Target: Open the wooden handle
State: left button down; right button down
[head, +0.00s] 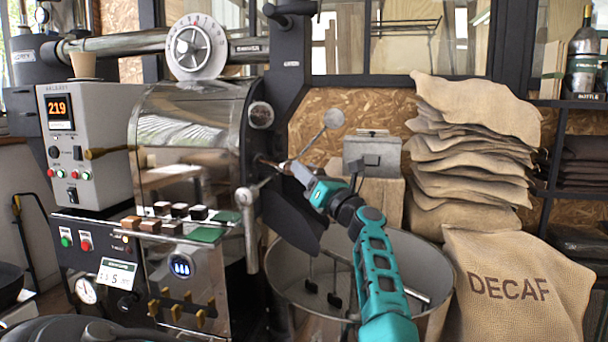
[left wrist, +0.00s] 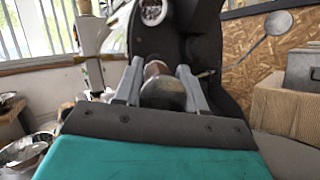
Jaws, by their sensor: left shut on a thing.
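My left gripper (head: 288,166) is at the front of the steel roaster drum (head: 190,125), with its arm rising from the bottom right. Its fingers are closed on the wooden handle (head: 268,161), which is mostly hidden by the fingers in the head view. In the left wrist view, the two grey fingers of the gripper (left wrist: 160,75) stand on either side of the brown handle (left wrist: 154,69), whose rounded end faces the camera. The dark drum front lies behind it. My right gripper is not in either view.
A metal lever (head: 247,215) hangs just left of my gripper. A thin rod with a round disc (head: 334,118) rises beside it. The round cooling bin (head: 425,318) is below my arm. Burlap sacks (head: 470,150) and a DECAF sack (head: 515,290) stand at the right.

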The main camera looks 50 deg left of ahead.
pick_arm(q)
jog(key=c, duration=0.8)
grip_release()
jog(key=v, duration=1.3)
